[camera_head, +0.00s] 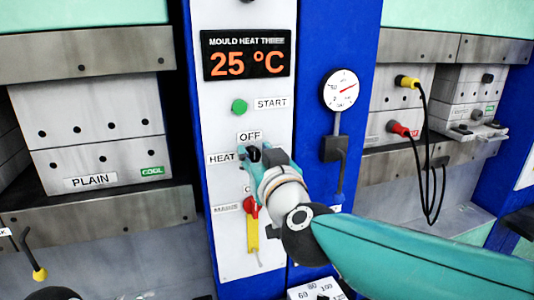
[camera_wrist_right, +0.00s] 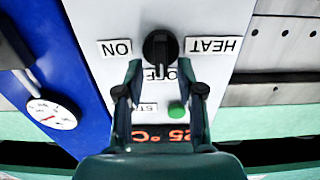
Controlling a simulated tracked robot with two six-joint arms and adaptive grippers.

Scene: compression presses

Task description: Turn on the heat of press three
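The heat knob of press three is a black rotary knob (camera_wrist_right: 160,46) on the white control panel (camera_head: 210,130). In the right wrist view, which is upside down, its grip bar lies in line with the OFF label (camera_wrist_right: 154,73); the ON label (camera_wrist_right: 116,48) is to its left and HEAT (camera_wrist_right: 213,45) to its right. My right gripper (camera_wrist_right: 160,68) is open, its fingertips apart on either side of the knob's near end; contact cannot be told. In the head view my right gripper (camera_head: 257,155) covers most of the knob.
The display (camera_head: 247,55) reads MOULD HEAT THREE, 25 °C. A green START button (camera_head: 240,106) sits above the knob. A red-and-yellow lever (camera_head: 252,230) is below, partly behind my right gripper. A pressure gauge (camera_head: 341,90) is on the blue post to the right.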

